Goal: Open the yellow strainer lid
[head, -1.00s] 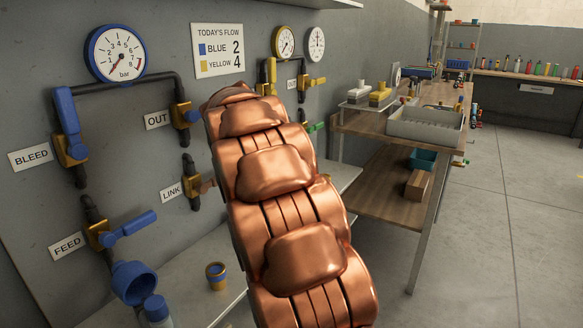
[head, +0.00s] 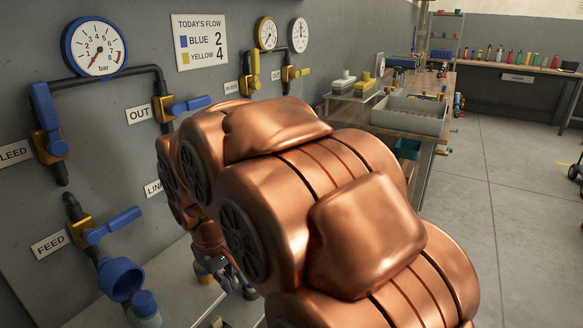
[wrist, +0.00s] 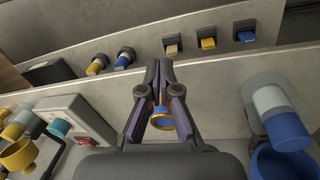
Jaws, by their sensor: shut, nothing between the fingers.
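My gripper (wrist: 158,72) is shut and empty in the wrist view, its fingers meeting at the tips. In the head view its dark fingers (head: 238,280) show low over the bench, past my copper arm. A small blue cup with a yellow rim (wrist: 162,121) shows between the finger bases in the wrist view and partly behind the gripper in the head view. A yellow cup-shaped fitting (wrist: 18,155) is at the lower left of the wrist view, apart from the gripper. I cannot tell for sure which part is the yellow strainer lid.
A blue cup (head: 121,279) and a blue-capped cylinder (head: 145,304) stand at the lower left. Valves with blue handles (head: 112,225) and yellow handles (head: 255,62) project from the wall. A grey box (wrist: 62,118) sits left of the gripper. Open floor lies right.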

